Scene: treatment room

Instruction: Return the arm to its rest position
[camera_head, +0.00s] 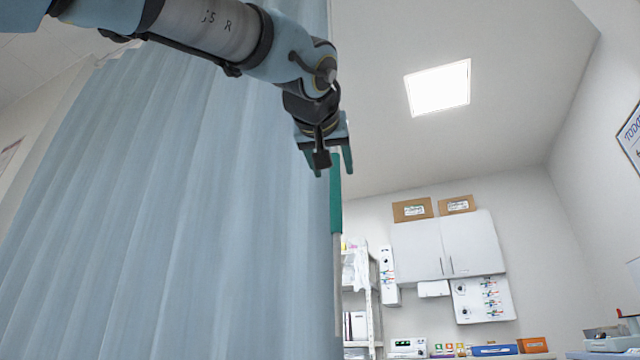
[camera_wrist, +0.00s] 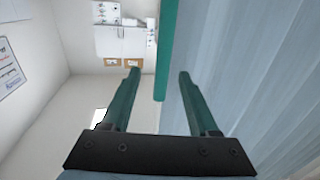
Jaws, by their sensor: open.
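My gripper (camera_head: 333,172) hangs at the end of my arm in the upper middle of the head view, in front of the edge of a light blue curtain. In the wrist view my gripper (camera_wrist: 158,76) shows two green fingers spread apart with nothing held between them. The curtain (camera_head: 170,210) fills the left half of the head view. It also fills the right side of the wrist view (camera_wrist: 260,70). A green vertical strip (camera_head: 336,195) stands at the curtain's edge, just below the fingers in the picture. I cannot tell whether the fingers touch it.
A white wall cabinet (camera_head: 447,245) with cardboard boxes (camera_head: 412,210) on top hangs on the far wall. A white shelf unit (camera_head: 360,295) stands beside the curtain. A blue box (camera_head: 494,350) sits low at the bottom. The space right of my gripper looks free.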

